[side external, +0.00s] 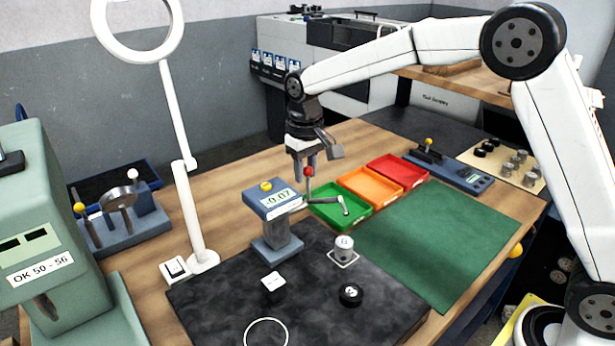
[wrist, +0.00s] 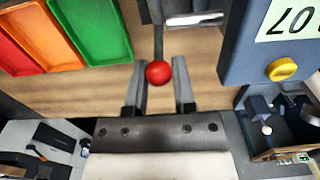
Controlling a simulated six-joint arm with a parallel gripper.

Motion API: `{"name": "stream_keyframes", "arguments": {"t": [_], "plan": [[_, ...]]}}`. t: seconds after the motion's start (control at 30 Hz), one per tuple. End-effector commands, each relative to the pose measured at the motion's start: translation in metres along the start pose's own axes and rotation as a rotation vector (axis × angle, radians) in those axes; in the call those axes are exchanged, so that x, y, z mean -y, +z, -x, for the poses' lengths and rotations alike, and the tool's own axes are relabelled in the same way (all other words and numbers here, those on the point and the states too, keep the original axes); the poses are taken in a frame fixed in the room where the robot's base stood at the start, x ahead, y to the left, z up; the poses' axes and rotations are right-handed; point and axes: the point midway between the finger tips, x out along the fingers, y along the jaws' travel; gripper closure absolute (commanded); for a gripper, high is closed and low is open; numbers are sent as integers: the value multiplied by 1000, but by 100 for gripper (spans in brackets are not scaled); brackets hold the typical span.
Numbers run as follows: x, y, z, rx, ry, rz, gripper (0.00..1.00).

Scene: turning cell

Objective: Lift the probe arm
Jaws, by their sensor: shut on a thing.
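The blue gauge (side external: 258,205) stands on the dark mat, with a yellow button on top and a display reading about -0.07. The probe arm's red ball knob (side external: 309,172) stands up beside the gauge. My gripper (side external: 305,174) points down, shut on the red knob. In the wrist view the red knob (wrist: 159,72) sits between the two fingers of my gripper (wrist: 161,74). A grey cylinder (side external: 344,254) stands on a white-outlined square, below and in front of the probe tip.
A black round part (side external: 350,295) and a white-topped block (side external: 273,284) are on the dark mat (side external: 220,300). A ring lamp (side external: 180,130) stands left. The green mat (side external: 440,240) is clear.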

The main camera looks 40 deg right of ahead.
Motion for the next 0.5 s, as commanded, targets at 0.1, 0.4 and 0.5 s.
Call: {"name": "stream_keyframes", "arguments": {"t": [0.1,0.4,0.5], "plan": [[-1,-4,0,-2,2,-1,84],[-1,-14,-2,-1,2,-1,84],[-1,-15,-2,-1,2,-1,84]]}}
